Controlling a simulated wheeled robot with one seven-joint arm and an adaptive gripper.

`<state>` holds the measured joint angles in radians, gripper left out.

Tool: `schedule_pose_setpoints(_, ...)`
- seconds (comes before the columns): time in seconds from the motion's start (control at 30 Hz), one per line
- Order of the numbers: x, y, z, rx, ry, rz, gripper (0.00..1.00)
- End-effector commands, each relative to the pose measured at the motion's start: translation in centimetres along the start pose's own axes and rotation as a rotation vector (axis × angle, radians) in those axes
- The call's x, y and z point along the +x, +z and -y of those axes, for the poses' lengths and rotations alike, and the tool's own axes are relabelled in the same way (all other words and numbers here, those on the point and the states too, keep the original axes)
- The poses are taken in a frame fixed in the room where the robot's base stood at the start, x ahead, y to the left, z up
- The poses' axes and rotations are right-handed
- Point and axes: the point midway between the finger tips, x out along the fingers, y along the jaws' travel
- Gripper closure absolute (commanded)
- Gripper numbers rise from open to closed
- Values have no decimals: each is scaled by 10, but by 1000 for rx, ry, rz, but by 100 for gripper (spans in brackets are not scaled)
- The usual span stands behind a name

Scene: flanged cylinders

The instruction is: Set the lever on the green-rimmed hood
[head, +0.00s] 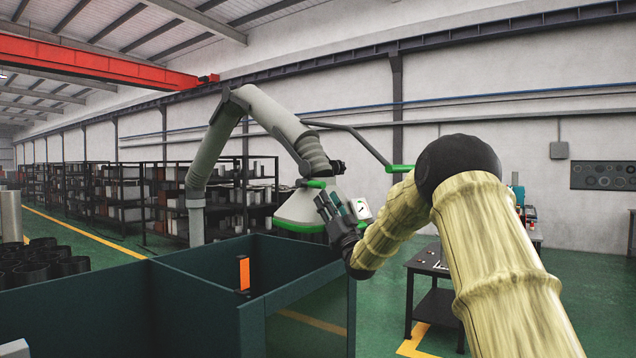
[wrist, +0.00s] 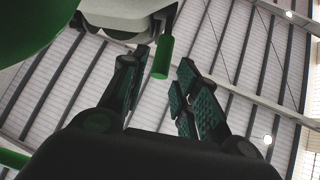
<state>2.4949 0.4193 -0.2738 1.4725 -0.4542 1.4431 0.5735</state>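The hood (head: 297,207) is a pale cone with a green rim, hanging from a jointed grey extraction arm above the teal bin. A short green lever (wrist: 163,57) shows in the wrist view, below a white fitting (wrist: 122,12). My gripper (head: 328,204) is beside the hood's right side in the head view. In the wrist view my gripper (wrist: 160,80) is open, its two dark padded fingers spread apart. The lever's end appears in the gap between the fingertips; I cannot tell its depth or any contact. The lever is not clearly made out in the head view.
A teal-walled bin (head: 190,275) stands below the hood, with an orange piece (head: 244,272) on its divider. A dark bar with a green end (head: 400,168) extends right of the hood. A dark table (head: 435,300) stands right; shelves (head: 130,190) line the back.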

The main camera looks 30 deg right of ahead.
Motion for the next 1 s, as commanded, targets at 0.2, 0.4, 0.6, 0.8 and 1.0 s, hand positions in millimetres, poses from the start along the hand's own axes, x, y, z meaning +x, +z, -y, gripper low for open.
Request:
schedule_pose_setpoints(0.2, 40, 0, 3, 0, -2, 2, 69)
schedule_pose_setpoints(0.4, 63, 0, 1, 0, 0, 2, 69)
schedule_pose_setpoints(0.6, 72, 1, 0, 0, 0, 2, 69)
schedule_pose_setpoints(0.8, 72, 0, -2, -1, 2, 1, 69)
schedule_pose_setpoints(1.0, 72, 0, -2, -1, 2, 1, 87)
